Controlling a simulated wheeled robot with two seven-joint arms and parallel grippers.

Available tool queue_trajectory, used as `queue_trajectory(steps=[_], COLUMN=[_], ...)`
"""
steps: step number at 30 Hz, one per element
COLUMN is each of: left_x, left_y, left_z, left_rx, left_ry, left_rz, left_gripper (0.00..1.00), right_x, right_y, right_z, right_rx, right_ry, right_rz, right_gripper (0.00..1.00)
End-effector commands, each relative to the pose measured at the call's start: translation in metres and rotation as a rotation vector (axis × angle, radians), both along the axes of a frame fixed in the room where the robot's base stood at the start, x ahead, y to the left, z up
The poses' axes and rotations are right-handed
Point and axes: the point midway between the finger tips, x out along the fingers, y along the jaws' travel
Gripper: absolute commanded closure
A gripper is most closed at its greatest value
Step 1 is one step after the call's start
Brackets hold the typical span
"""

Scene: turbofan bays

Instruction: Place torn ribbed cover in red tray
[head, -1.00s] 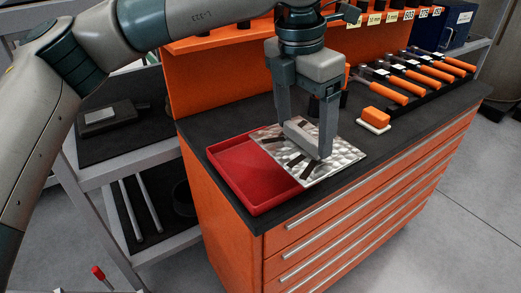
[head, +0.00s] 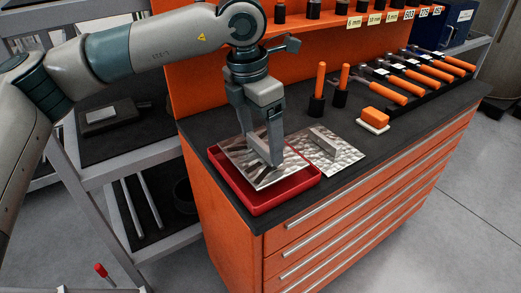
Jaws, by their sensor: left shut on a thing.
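A square silvery cover (head: 240,150) with a dimpled metal sheen and dark marks is held over the red tray (head: 257,204). My left gripper (head: 267,153) points down and is shut on this cover near its middle, hiding part of it. The cover lies within or just above the tray, slightly tilted; I cannot tell whether it touches the tray floor. The tray's front and right rim show around it. A second silvery cover (head: 342,154) with a grey raised bar lies flat on the bench to the right. My right gripper is not in view.
The dark bench top (head: 400,130) has free room at the right. An orange block on a white dish (head: 374,118) and two orange-handled tools in black holders (head: 318,100) stand behind. Several orange-handled tools lie in a rack (head: 420,75). An orange back panel borders the bench.

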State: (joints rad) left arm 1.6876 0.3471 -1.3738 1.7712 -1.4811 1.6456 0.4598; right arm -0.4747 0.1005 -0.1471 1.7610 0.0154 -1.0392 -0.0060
Motion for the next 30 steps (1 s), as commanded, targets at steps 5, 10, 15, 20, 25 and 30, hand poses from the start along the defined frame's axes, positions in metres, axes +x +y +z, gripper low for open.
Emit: queue_trajectory(steps=[5, 10, 15, 20, 25, 30], left_x=[-0.001, 0.000, 0.000, 0.000, 0.000, 0.000], left_y=[0.000, 0.000, 0.000, 0.000, 0.000, 0.000], left_z=[-0.019, -0.035, -0.037, -0.038, -0.039, -0.039], left_rx=[0.001, 0.000, 0.000, -0.001, -0.001, 0.000], left_ry=[0.002, 0.000, 0.000, 0.000, 0.000, 0.000], left_rz=[0.000, 0.000, 0.001, 0.001, 0.001, 0.001], left_gripper=[0.50, 0.50, 0.50, 0.50, 0.50, 0.04], right_x=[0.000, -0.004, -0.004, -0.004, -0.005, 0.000], right_y=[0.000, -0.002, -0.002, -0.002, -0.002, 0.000], right_z=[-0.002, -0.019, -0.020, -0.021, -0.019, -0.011], right_rx=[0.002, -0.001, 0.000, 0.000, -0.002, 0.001], right_ry=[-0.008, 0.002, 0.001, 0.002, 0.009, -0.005], right_rz=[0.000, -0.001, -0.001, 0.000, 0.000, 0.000], right_gripper=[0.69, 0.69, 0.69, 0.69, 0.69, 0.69])
